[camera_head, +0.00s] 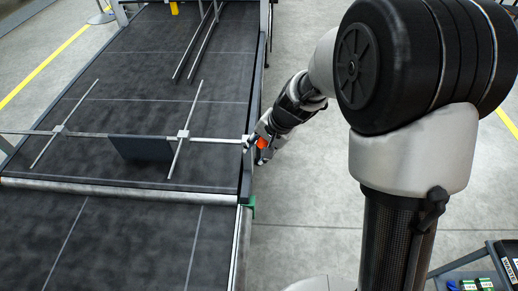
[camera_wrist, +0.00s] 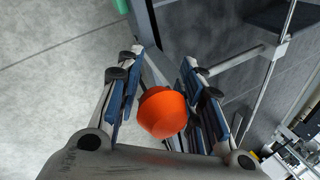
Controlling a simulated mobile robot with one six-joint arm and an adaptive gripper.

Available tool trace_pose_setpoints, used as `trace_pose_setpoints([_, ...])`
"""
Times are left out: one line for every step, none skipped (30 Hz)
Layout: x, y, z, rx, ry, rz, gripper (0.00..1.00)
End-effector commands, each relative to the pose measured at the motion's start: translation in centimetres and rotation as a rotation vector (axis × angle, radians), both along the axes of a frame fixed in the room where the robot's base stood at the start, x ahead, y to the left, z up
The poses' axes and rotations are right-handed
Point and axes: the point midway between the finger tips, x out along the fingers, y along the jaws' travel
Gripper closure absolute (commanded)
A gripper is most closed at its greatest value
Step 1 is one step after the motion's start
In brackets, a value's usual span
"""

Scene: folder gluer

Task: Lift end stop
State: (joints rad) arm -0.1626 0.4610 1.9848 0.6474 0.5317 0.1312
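The end stop is a dark upright plate (camera_head: 142,148) hanging at a light crossbar (camera_head: 95,134) over the dark belt bed. Clamp blocks (camera_head: 183,134) and thin slanting rods sit on the bar. An orange knob (camera_head: 261,143) is at the bar's right end, at the side frame. In the wrist view the orange knob (camera_wrist: 162,112) lies between the two blue-padded fingers of my gripper (camera_wrist: 160,85). The fingers are apart, one on each side of the knob, with a narrow gap showing at the left. Contact on the right side is unclear.
A metal roller (camera_head: 120,190) crosses the bed in front of the plate. A green part (camera_head: 249,206) sticks out of the side frame below my gripper. A cart (camera_head: 480,275) with small items stands at lower right. The floor right of the frame is clear.

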Motion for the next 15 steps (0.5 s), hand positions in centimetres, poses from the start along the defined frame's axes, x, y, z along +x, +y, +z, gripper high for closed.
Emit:
trace_pose_setpoints([0.0,0.0,0.02,0.0,0.0,0.0,0.65])
trace_pose_setpoints([0.0,0.0,0.03,0.0,0.0,0.0,0.65])
trace_pose_setpoints([0.0,0.0,0.03,0.0,0.0,0.0,0.65])
trace_pose_setpoints([-0.01,-0.01,0.03,0.0,0.0,0.0,0.67])
trace_pose_setpoints([-0.01,-0.01,0.04,0.0,0.0,0.0,0.69])
trace_pose_setpoints([-0.01,-0.01,0.04,0.0,0.0,0.0,0.72])
trace_pose_setpoints([-0.01,-0.01,0.04,0.0,0.0,0.0,0.74])
trace_pose_setpoints([-0.01,-0.02,0.03,0.0,0.0,0.0,0.76])
trace_pose_setpoints([-0.02,-0.02,0.03,0.0,0.0,0.0,0.79])
trace_pose_setpoints([-0.02,-0.02,0.03,0.0,0.0,0.0,0.81])
trace_pose_setpoints([-0.03,-0.02,0.03,0.0,0.0,0.0,0.83])
trace_pose_setpoints([-0.03,-0.02,0.03,0.0,0.001,0.0,0.85])
trace_pose_setpoints([-0.03,-0.04,0.03,0.0,0.001,0.0,0.87])
trace_pose_setpoints([-0.02,-0.04,0.03,0.0,0.001,0.0,0.89])
trace_pose_setpoints([-0.03,-0.04,0.03,0.0,0.001,0.0,0.92])
